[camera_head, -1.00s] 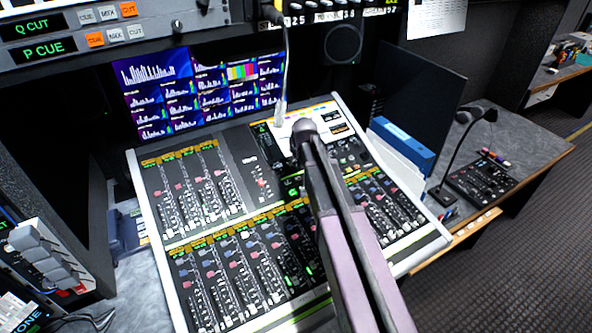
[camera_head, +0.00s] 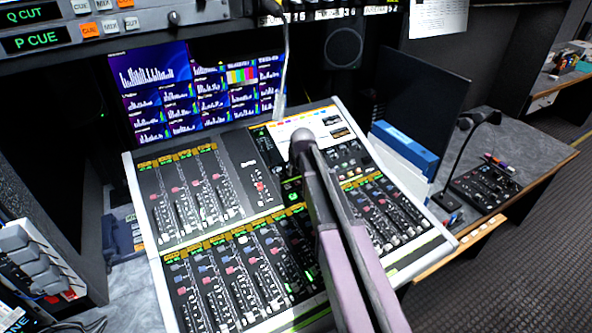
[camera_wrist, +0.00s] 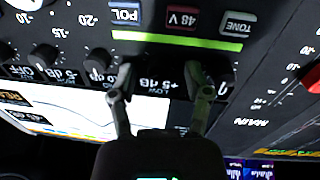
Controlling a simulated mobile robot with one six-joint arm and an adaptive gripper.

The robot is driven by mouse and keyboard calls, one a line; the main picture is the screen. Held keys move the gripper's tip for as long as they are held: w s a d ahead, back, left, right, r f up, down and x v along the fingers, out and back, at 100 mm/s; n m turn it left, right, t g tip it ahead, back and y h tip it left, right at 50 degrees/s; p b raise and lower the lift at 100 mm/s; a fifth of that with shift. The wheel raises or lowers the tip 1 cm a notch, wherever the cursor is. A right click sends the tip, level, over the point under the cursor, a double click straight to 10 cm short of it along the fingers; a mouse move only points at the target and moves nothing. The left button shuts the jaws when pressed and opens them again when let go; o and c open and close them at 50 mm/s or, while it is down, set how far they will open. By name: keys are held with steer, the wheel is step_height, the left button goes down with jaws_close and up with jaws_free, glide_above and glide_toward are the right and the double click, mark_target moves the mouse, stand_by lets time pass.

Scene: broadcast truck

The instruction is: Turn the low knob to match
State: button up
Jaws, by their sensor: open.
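In the wrist view my gripper (camera_wrist: 160,76) is open, its two dark fingers spread just over the mixing console's panel. A "LOW" label and a "+5 dB" reading (camera_wrist: 152,86) show between the fingers. A dark knob (camera_wrist: 98,62) stands to the left of the left finger, and another dark knob (camera_wrist: 221,76) is beside the right finger. I cannot tell which is the low knob or where its pointer stands. No contact is clear. In the head view the mixing console (camera_head: 190,238) lies below my arm, which hides my gripper.
A screen wall (camera_head: 155,75) stands behind the console. A blue binder (camera_head: 404,148) and a desk microphone (camera_head: 458,160) are to its right. In the wrist view, POL (camera_wrist: 125,14), 48V (camera_wrist: 183,18) and TONE (camera_wrist: 239,26) buttons sit beyond the fingertips.

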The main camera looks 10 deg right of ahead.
jaws_close()
steer(key=shift+m, duration=0.5)
steer(key=shift+m+g, duration=0.3)
steer(key=shift+m, duration=2.1)
jaws_free()
steer(key=shift+n, duration=0.4)
